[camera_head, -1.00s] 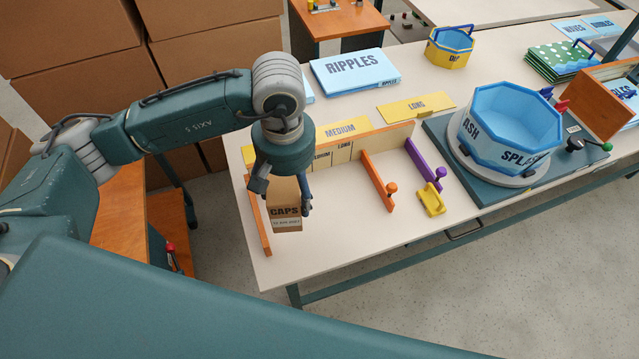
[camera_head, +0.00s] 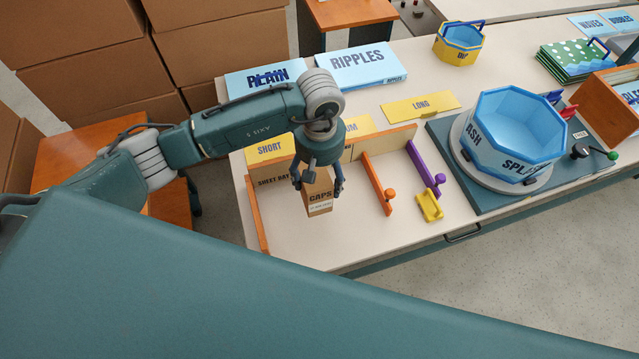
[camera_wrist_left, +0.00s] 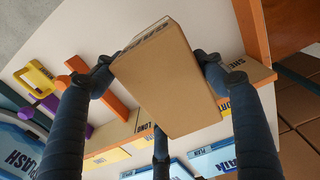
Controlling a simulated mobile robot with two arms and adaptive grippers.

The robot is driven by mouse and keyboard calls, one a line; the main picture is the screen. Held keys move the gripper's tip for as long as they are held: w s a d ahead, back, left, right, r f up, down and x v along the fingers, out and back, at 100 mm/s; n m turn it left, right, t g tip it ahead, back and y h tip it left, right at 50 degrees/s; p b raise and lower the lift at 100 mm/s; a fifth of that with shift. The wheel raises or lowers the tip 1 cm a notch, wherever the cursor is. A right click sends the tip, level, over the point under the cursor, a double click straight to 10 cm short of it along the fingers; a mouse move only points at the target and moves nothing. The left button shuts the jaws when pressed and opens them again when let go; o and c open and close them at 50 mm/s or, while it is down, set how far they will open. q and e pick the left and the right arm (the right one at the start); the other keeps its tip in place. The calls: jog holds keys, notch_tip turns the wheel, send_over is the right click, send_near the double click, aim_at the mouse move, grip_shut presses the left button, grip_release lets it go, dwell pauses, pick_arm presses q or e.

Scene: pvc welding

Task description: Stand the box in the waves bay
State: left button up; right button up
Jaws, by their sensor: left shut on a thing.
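A brown cardboard box (camera_head: 320,196) labelled CAPS is in my left gripper (camera_head: 317,186), whose fingers are closed on its sides. In the left wrist view the box (camera_wrist_left: 165,80) is held between the fingers (camera_wrist_left: 152,75). The box hangs in front of the wooden back board (camera_head: 400,138), between the left orange divider (camera_head: 256,215) and the right orange divider (camera_head: 377,185). I cannot tell whether its base touches the table. A blue card (camera_head: 588,24) at the far right seems to read WAVES. My right gripper is not in view.
A purple divider (camera_head: 424,168) and a yellow clip (camera_head: 429,207) stand to the right. Yellow cards, including LONG (camera_head: 420,105), lie behind the back board. A blue SPLASH tub (camera_head: 512,135) occupies the right. The table's front edge is bare.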

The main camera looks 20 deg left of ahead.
pick_arm(q)
jog(key=shift+f+p, duration=0.65)
jog(key=shift+f, duration=2.3)
jog(key=shift+f, duration=0.1)
jog(key=o, duration=1.4)
